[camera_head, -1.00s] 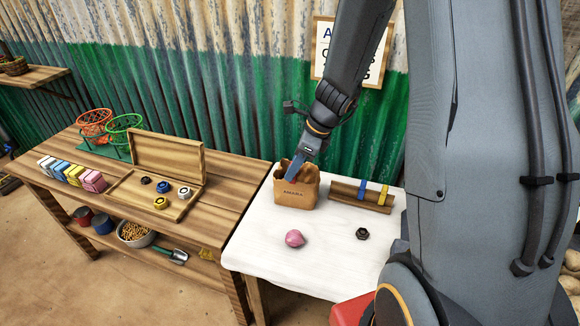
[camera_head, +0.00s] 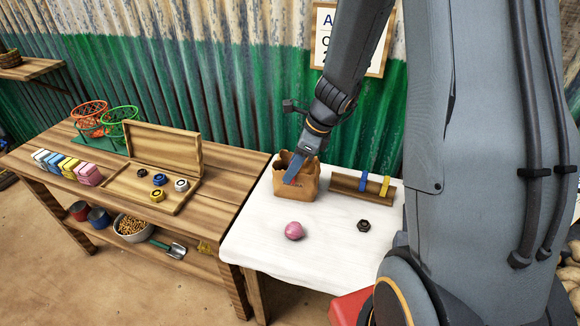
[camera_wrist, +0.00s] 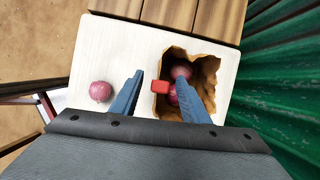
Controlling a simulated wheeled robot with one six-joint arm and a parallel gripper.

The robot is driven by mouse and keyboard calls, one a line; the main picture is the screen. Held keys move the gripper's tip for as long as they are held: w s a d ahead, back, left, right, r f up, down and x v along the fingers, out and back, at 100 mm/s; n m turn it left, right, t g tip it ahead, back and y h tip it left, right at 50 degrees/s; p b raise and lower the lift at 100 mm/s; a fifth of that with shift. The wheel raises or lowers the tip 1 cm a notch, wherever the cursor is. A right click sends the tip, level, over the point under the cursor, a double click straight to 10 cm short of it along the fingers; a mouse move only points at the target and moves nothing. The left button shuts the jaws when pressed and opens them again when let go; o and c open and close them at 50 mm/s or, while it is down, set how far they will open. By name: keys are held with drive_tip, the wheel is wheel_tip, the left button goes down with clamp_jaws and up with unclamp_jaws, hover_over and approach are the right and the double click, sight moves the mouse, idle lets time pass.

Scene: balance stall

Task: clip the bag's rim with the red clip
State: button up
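The brown paper bag (camera_head: 306,188) stands open on the white table, with a jagged rim. In the wrist view its opening (camera_wrist: 207,72) shows pink round items inside. The red clip (camera_wrist: 160,86) sits at the bag's left rim in the wrist view, and appears to be on it. It does not show in the head view. My gripper (camera_wrist: 158,85) is open around the clip, with a gap on either side. One blue finger is outside the bag, and the other is over its opening. In the head view my gripper (camera_head: 292,172) is low at the bag.
A wooden rack (camera_head: 347,185) with a blue clip (camera_head: 363,181) and a yellow clip (camera_head: 384,186) stands right of the bag. A pink ball-like item (camera_head: 294,231) and a dark hex nut (camera_head: 363,226) lie in front. A wooden bench (camera_head: 222,185) adjoins at left.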

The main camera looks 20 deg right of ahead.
drive_tip(key=shift+r, duration=0.1)
drive_tip(key=v, duration=0.7)
drive_tip(key=shift+d+r, duration=0.15)
drive_tip(key=shift+r, duration=0.15)
drive_tip(key=shift+s, duration=0.1)
wheel_tip(320, 180, up, 7)
drive_tip(key=p, duration=0.8)
drive_tip(key=shift+s, duration=0.1)
